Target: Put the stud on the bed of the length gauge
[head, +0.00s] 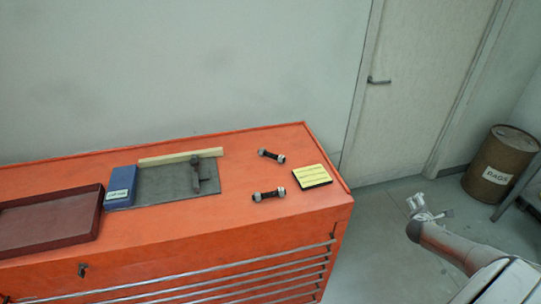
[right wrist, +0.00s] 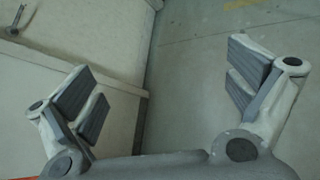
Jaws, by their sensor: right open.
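Two dark studs with pale nuts at their ends lie on the orange cabinet top: one stud (head: 271,155) farther back, the other stud (head: 268,194) nearer the front. To their left is a flat grey plate (head: 150,186) with a blue labelled block (head: 121,187) at its left end and a pale wooden strip (head: 180,157) along its back; this looks like the length gauge. A dark grey upright piece (head: 195,172) stands on the plate. My right gripper (head: 425,207) is off the cabinet's right side, open and empty, its spread fingers also in the right wrist view (right wrist: 160,85). My left gripper is out of view.
A yellow-topped block with dark sides (head: 311,176) lies right of the studs. A dark red tray (head: 50,222) is at the left. A rusty drum labelled RAGS (head: 502,162) stands on the right, beyond a door (head: 415,85). Floor around my right gripper is clear.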

